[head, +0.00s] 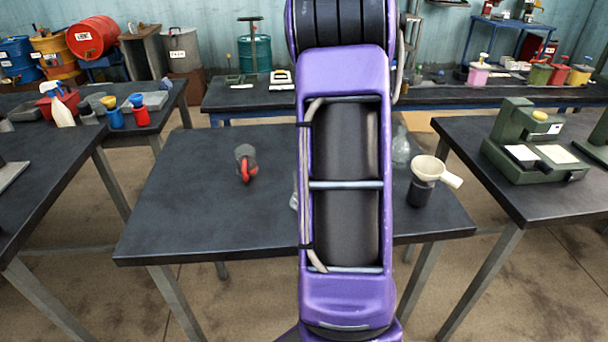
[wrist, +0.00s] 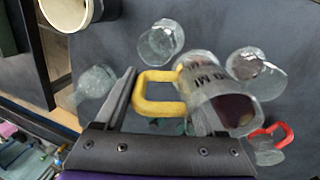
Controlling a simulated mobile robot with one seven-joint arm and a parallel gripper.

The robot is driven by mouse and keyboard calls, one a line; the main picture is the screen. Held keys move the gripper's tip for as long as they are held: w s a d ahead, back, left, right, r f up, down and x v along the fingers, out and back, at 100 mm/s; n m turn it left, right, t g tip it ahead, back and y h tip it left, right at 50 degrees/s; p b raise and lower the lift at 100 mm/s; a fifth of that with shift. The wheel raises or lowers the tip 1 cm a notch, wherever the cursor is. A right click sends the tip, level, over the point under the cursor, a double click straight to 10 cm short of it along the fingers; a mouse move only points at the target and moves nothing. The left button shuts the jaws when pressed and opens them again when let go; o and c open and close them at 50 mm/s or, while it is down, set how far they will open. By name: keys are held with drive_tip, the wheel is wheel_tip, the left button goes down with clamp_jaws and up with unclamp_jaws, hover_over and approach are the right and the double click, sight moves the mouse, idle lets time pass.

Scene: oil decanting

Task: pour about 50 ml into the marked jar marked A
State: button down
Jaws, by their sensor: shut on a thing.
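In the wrist view, my gripper (wrist: 172,108) is shut on a clear measuring jug (wrist: 212,88) with a yellow handle (wrist: 158,92) and dark printed markings. Dark reddish-brown contents show at the jug's lower right end. Clear glass jars stand around it: one above (wrist: 160,41), one to the right (wrist: 258,72) and one to the left (wrist: 95,88). I cannot read a letter A on any of them. In the head view, my purple arm hides the gripper and the jug. One glass jar (head: 401,148) shows to the right of the arm.
A grey vessel with a red handle (head: 246,163) is left of my arm on the dark table (head: 185,205). A cream funnel (head: 430,170) sits on a dark container (head: 420,192) at the right. A green machine (head: 530,150) is on the right table. The table's front left is clear.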

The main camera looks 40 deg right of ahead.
drive_tip(key=shift+w+a+r+h, duration=0.15)
drive_tip(key=shift+a+h, duration=0.25)
drive_tip(key=shift+h, duration=0.2)
drive_tip(key=shift+a, duration=0.1)
drive_tip(key=shift+w+a+f+g, duration=0.1)
drive_tip(key=shift+a+f+g, duration=0.05)
drive_tip(key=shift+f+g, duration=0.15)
drive_tip(key=shift+w+a+f+h, duration=0.2)
drive_tip(key=shift+a+f+h, duration=0.25)
drive_tip(key=shift+h, duration=0.35)
drive_tip(key=shift+a+r+g, duration=0.2)
drive_tip(key=shift+a+g, duration=0.05)
drive_tip(key=shift+g, duration=0.05)
drive_tip(key=shift+w+a+r+h, duration=0.1)
drive_tip(key=shift+w+a+h, duration=0.15)
drive_tip(key=shift+a, duration=0.15)
drive_tip(key=shift+w+a+r+h, duration=0.1)
drive_tip(key=shift+a+h, duration=0.15)
drive_tip(key=shift+a, duration=0.1)
drive_tip(key=shift+a+r+b, duration=0.1)
drive_tip(key=shift+b, duration=0.2)
drive_tip(key=shift+w+a+r+h+b, duration=0.1)
drive_tip(key=shift+a+r+h+b, duration=0.2)
drive_tip(key=shift+h+b, duration=0.1)
drive_tip(key=shift+d+f+g+b, duration=0.15)
drive_tip(key=shift+g+b, duration=0.15)
drive_tip(key=shift+b, duration=0.15)
